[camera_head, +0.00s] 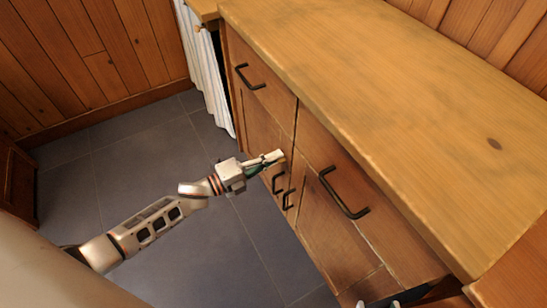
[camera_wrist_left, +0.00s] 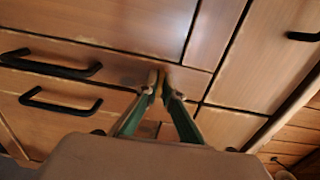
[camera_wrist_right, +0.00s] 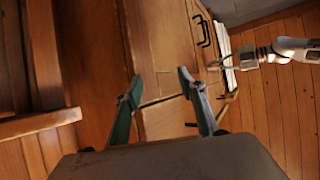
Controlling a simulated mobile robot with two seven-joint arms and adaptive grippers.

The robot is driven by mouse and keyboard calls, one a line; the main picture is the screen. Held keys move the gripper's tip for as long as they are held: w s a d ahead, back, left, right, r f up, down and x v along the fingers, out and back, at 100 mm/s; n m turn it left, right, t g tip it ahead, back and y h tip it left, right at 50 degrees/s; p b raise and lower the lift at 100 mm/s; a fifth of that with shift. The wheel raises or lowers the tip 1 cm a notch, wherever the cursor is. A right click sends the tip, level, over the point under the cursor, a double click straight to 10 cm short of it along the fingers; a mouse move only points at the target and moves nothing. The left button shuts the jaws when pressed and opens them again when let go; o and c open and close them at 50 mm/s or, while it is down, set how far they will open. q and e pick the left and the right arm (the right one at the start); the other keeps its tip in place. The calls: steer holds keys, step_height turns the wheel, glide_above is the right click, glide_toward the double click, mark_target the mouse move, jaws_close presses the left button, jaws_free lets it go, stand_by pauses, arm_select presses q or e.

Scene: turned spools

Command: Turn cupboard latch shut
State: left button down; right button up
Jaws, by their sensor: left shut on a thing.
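The wooden cupboard (camera_head: 262,133) has black bar handles on its front. My left gripper (camera_head: 279,157) is at the cupboard front, just above two small door handles (camera_head: 278,181). In the left wrist view its fingers (camera_wrist_left: 163,86) are closed together near the seam between the panels. They are shut on a small yellowish piece (camera_wrist_left: 159,83), which looks like the latch; the fingers hide most of it, so I cannot tell its angle. My right gripper (camera_wrist_right: 160,83) is open and empty in the right wrist view, near the cupboard front. Only its tips show at the bottom of the head view.
The wooden countertop (camera_head: 390,110) above the cupboard is bare. A large drawer handle (camera_head: 343,194) and another drawer handle (camera_head: 249,77) stick out from the front. A white curtain (camera_head: 208,75) hangs at the far end. The grey tiled floor (camera_head: 150,165) is clear.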

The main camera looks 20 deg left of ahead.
arm_select(q)
steer(key=c, duration=2.2)
jaws_free()
arm_select(e)
steer(key=shift+w+a+r, duration=0.1)
steer(key=shift+w+r, duration=0.2)
steer(key=shift+w, duration=0.1)
arm_select(q)
steer(key=shift+a, duration=0.1)
arm_select(e)
steer(key=shift+s, duration=0.15)
arm_select(q)
steer(key=v, duration=1.2)
arm_select(e)
steer(key=shift+f, duration=0.15)
steer(key=shift+s, duration=0.1)
